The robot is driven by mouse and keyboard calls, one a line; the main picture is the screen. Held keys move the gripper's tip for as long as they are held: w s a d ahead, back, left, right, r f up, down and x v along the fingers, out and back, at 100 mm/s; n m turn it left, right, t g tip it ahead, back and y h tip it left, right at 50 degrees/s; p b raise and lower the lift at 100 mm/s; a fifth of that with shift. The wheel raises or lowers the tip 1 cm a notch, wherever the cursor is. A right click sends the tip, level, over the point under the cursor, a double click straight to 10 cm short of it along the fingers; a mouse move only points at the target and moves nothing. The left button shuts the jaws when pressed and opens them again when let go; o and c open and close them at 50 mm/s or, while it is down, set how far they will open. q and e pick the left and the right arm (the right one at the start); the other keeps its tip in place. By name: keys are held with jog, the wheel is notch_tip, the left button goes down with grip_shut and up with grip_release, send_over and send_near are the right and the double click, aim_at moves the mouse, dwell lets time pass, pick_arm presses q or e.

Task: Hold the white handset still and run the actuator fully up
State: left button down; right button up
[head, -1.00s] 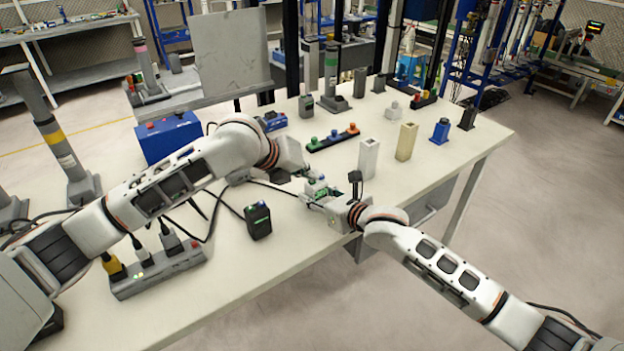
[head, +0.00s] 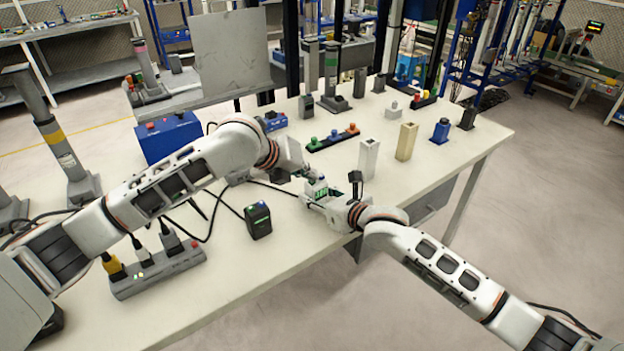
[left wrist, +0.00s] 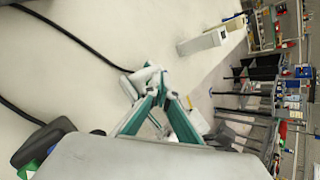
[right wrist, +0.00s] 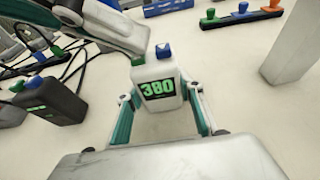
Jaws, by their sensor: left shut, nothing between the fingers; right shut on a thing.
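The white handset (head: 317,187) has a green and a blue button on top and a lit display; in the right wrist view (right wrist: 158,88) it reads 380. My right gripper (head: 318,200) is shut on it, one finger on each side, and holds it roughly upright. My left gripper (head: 306,174) is shut and empty, its tip by the handset's top; in the right wrist view it is close to the green button, but contact is unclear. I cannot tell which one the handset drives.
A black handset (head: 258,221) stands left of the grippers, with cables nearby. A power strip (head: 160,272) lies at front left. A white post (head: 368,160), a tan post (head: 406,141) and a button bar (head: 332,138) stand beyond. The table's front edge is close to my right gripper.

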aim_at(310, 182)
pick_arm(q)
jog(key=shift+r, duration=0.9)
jog(key=shift+r, duration=0.1)
jog(key=shift+r, duration=2.4)
pick_arm(e)
jog(key=o, duration=1.2)
jog(key=shift+o, duration=0.2)
